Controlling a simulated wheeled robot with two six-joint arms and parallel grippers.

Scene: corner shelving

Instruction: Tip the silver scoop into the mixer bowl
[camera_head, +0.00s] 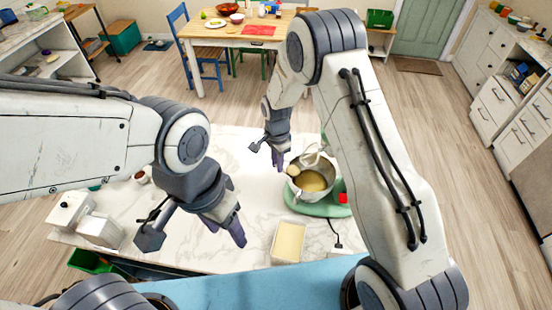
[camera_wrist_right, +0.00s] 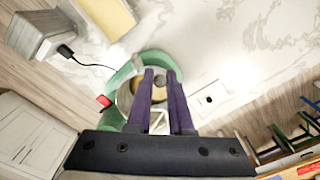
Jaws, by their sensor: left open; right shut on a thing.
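The mixer bowl (camera_head: 327,189) is silver, with a pale yellow mass inside, and stands on the green mixer base (camera_head: 318,209). My right gripper (camera_head: 278,160) is at the bowl's far left side, shut on the silver scoop (camera_head: 293,168), whose small round end shows at the bowl's left rim. In the right wrist view, the purple fingers (camera_wrist_right: 160,76) cover part of the bowl (camera_wrist_right: 124,97), and a small grey round end shows between their tips. The scoop's tilt and contents are hard to tell. My left gripper (camera_head: 226,228) is open and empty over the counter, left of the bowl.
A rectangular tub of pale yellow stuff (camera_head: 289,242) stands in front of the bowl. A black cord lies beside the mixer. White box-like appliances (camera_head: 85,220) stand at the counter's left end. The marble between my grippers is clear. A dining table (camera_head: 245,28) stands far back.

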